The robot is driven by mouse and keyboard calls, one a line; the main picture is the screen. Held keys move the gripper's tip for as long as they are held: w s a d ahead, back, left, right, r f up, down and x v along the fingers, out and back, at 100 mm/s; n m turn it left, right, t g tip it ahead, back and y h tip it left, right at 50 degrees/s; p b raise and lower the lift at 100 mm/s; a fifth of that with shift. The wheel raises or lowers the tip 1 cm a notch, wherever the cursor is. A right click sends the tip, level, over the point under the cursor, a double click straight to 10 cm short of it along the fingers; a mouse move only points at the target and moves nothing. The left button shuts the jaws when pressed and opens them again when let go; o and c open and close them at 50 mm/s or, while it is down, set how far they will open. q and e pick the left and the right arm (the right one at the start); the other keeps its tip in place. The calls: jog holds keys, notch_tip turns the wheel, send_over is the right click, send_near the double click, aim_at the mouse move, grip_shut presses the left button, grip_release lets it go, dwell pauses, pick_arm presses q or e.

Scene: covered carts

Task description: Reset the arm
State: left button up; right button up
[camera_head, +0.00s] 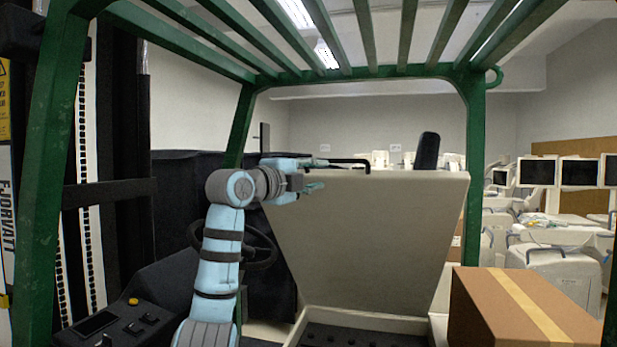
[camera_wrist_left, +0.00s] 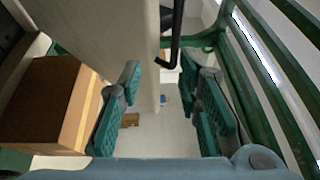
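My left arm (camera_head: 222,250) rises from the bottom of the head view and bends right at the top. Its left gripper (camera_head: 318,175) points right, beside the upper left edge of a beige panel (camera_head: 375,220). In the left wrist view the gripper (camera_wrist_left: 160,73) has its two green-padded fingers spread wide, with nothing held between them. A black bent bar (camera_head: 345,162) runs along the top of the panel, just beyond the fingertips. It also shows in the left wrist view (camera_wrist_left: 176,35). My right gripper is in neither view.
A green frame (camera_head: 474,160) with overhead bars (camera_head: 366,35) surrounds the space. A steering wheel (camera_head: 262,250) and a dark console (camera_head: 125,310) are close to the arm. A cardboard box (camera_head: 480,315) stands at lower right. White equipment with screens (camera_head: 538,171) stands behind it.

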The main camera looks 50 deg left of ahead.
pick_arm(q)
jog(key=shift+v, duration=1.05)
jog(key=shift+d, duration=0.15)
